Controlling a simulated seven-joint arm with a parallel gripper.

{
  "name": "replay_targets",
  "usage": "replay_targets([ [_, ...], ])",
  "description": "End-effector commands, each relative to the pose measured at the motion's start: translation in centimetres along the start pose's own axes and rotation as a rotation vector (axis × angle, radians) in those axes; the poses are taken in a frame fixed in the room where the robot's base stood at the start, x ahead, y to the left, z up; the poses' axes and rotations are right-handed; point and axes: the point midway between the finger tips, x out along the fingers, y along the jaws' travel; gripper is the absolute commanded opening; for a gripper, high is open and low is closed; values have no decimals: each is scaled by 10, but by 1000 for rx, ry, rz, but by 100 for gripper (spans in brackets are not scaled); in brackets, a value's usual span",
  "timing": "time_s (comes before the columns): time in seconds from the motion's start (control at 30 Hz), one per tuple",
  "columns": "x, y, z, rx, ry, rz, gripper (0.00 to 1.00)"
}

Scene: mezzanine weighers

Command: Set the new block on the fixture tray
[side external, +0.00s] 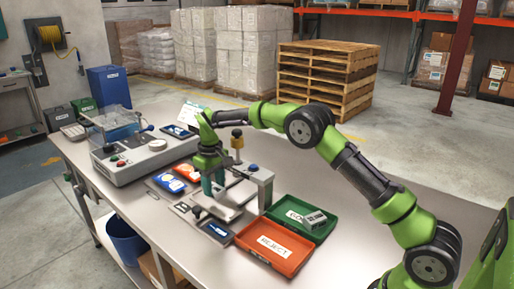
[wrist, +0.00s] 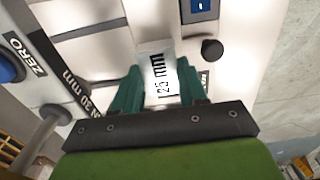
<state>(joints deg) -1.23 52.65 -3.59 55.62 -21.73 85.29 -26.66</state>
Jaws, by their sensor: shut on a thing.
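A pale block (wrist: 161,78) marked with a number and "mm" is gripped between the green fingers of my gripper (wrist: 160,88) in the wrist view. In the side external view my gripper (side external: 212,192) points down at the left of the grey gauge fixture (side external: 263,188), above its pale base plate (side external: 229,213). The held block cannot be made out there. Whether it touches the surface under it I cannot tell. The fixture also shows in the wrist view, with a "30 mm" label (wrist: 86,98) and a "ZERO" label (wrist: 26,56) beside a blue button.
A weighing machine (side external: 140,160) and blue and orange cards (side external: 179,180) lie left. The table's right part is clear.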

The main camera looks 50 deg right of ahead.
Motion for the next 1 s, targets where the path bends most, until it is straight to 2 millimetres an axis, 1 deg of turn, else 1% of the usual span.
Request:
replay_targets([
  [0.07, 0, 0, -4, 0, 2, 1, 6],
  [0.1, 4, 0, -5, -1, -1, 0, 6],
  [0.2, 22, 0, -3, -1, -3, 0, 6],
  [0.3, 34, 0, -4, 0, -1, 0, 6],
  [0.67, 38, 0, -4, 0, 1, 0, 6],
  [0.7, 39, 0, -4, 0, 0, 0, 44],
  [0.87, 39, 0, -4, 0, 1, 0, 68],
  [1.0, 38, 0, -4, 0, 1, 0, 68],
])
